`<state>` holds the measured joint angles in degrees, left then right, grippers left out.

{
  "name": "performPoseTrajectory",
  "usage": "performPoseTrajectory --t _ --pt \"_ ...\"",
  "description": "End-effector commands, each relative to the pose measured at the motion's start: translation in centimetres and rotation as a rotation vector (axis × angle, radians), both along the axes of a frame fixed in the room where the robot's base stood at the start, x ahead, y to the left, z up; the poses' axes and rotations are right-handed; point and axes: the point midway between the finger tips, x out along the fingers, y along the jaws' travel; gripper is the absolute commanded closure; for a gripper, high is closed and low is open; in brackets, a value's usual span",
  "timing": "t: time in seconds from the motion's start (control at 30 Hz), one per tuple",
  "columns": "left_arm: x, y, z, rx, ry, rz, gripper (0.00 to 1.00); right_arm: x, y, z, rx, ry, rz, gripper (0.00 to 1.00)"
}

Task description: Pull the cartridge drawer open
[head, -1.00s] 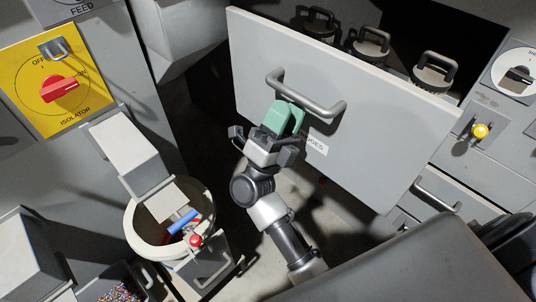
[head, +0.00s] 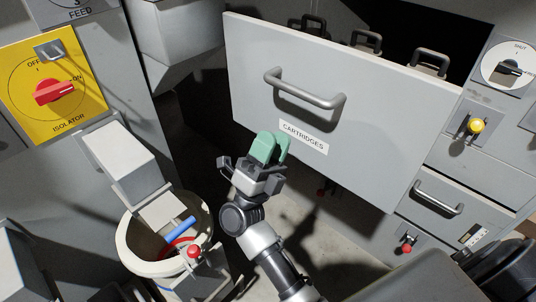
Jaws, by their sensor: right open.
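The cartridge drawer (head: 385,140) stands pulled out from the grey cabinet, with a dark opening behind its front. Its front carries a grey bar handle (head: 305,95) and a label (head: 303,138) reading CARTRIDGES. Several dark cartridge handles (head: 367,41) show above its top edge. My right gripper (head: 268,148) has green fingertips and is open and empty. It is below and left of the handle, apart from it in the picture, and it hides a little of the drawer front's lower left edge. My left gripper is not in view.
A smaller drawer with a handle (head: 437,200) is below right. A yellow knob (head: 476,125) and a dial (head: 509,68) are at right. At left are a yellow isolator panel (head: 55,85) and a round bin (head: 130,243) with blue and red scrap. Floor shows below the drawer.

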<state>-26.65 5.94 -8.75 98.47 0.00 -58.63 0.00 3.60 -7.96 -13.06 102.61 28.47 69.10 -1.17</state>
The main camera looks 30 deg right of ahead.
Motion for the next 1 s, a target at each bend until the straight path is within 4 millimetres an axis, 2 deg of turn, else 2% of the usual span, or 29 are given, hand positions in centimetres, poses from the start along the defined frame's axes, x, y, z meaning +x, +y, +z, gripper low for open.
performPoseTrajectory --t 0.23,0.77,0.87,1.0 --pt "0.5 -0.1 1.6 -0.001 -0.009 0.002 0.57 0.1 0.0 -0.6 0.0 -0.001 -0.001 0.59" --pt "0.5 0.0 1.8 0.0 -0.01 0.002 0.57 0.1 0.0 -0.6 -0.001 0.002 0.0 0.59" --pt "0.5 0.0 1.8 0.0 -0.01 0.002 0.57 0.5 0.2 -1.0 -0.027 0.041 0.019 0.59" --pt "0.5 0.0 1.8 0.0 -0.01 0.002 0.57 2.5 1.5 -3.1 -0.146 0.232 0.104 0.59"
